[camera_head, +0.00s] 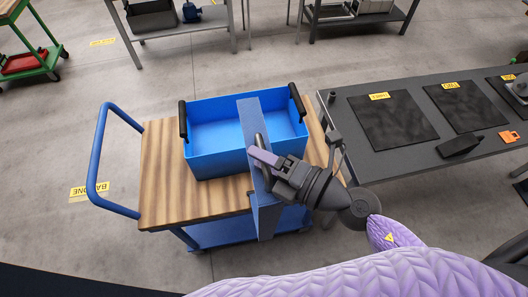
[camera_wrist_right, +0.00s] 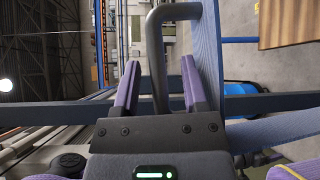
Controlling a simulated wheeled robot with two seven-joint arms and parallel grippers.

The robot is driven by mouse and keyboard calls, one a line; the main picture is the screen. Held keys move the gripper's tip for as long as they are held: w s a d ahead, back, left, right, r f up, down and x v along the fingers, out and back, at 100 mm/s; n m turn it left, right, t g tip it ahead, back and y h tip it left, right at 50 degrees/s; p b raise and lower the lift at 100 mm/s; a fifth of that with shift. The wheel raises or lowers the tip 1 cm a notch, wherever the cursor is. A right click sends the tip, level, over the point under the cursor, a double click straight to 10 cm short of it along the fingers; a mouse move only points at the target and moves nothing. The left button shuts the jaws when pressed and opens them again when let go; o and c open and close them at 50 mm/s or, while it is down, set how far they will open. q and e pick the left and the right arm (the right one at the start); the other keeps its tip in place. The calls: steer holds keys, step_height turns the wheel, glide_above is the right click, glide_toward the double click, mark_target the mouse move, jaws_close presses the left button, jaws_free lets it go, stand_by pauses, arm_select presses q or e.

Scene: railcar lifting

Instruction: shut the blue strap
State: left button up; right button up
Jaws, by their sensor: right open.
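The blue strap (camera_head: 248,116) is a wide flat band. It runs over the right part of the blue bin (camera_head: 213,165) and hangs past the cart's near edge. It also shows in the right wrist view (camera_wrist_right: 208,60). A bent grey metal handle (camera_head: 260,138) is at the strap; in the right wrist view the handle (camera_wrist_right: 155,35) lies between my fingers. My right gripper (camera_head: 254,156) has purple fingers and is open at the strap; in the right wrist view its fingers (camera_wrist_right: 160,86) stand apart on either side of the handle. Contact cannot be told. My left gripper is not in view.
The bin, with black handles, stands on a wooden-topped cart (camera_head: 158,180) with a blue push rail (camera_head: 98,150). A grey table (camera_head: 358,112) with black mats (camera_head: 393,120) is to the right. A dark block (camera_head: 459,146) lies on it.

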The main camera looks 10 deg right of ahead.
jaws_close()
stand_by(1.4)
